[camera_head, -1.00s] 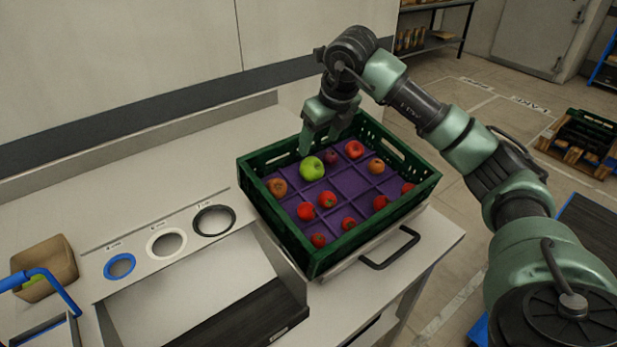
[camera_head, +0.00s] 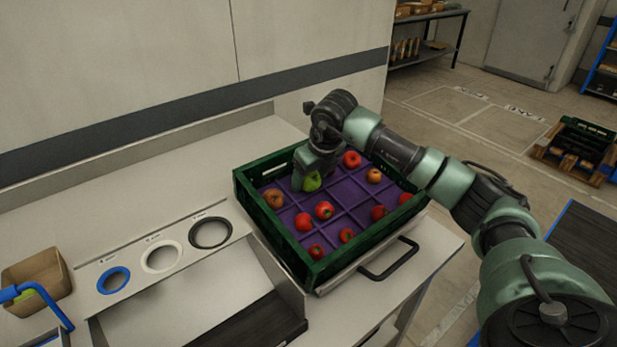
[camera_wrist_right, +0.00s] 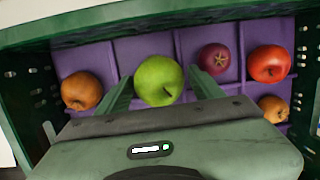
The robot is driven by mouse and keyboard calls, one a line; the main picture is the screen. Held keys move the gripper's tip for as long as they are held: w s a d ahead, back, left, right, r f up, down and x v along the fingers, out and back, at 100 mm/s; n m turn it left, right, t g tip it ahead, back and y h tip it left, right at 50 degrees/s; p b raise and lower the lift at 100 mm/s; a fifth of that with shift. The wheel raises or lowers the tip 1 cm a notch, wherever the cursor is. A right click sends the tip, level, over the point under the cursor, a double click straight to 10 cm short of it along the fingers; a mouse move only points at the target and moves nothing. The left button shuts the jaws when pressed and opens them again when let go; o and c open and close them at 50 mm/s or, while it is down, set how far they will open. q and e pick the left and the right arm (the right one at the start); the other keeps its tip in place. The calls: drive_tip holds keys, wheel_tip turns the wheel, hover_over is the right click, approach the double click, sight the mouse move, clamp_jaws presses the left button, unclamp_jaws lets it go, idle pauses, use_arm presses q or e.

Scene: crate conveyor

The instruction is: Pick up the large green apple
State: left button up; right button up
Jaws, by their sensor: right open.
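The large green apple (camera_wrist_right: 159,80) sits in a purple compartment of the green crate (camera_head: 312,269). In the right wrist view it lies between the two fingers of my right gripper (camera_wrist_right: 160,88). The fingers are open, one on each side of it; I cannot tell whether they touch it. In the head view the gripper (camera_head: 308,178) is down in the crate and partly hides the green apple (camera_head: 313,183). My left gripper is not in view.
An orange-brown apple (camera_wrist_right: 82,91) lies left of the green one, and a dark red fruit (camera_wrist_right: 214,58) lies to the right. Several red fruits, such as one apple (camera_head: 325,210), fill nearby compartments. The crate walls stand close around. Three ringed holes, one blue (camera_head: 113,280), are in the counter at left.

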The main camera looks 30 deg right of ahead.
drive_tip(key=c, duration=1.2)
drive_tip(key=shift+c, duration=0.2)
drive_tip(key=shift+r, duration=0.15)
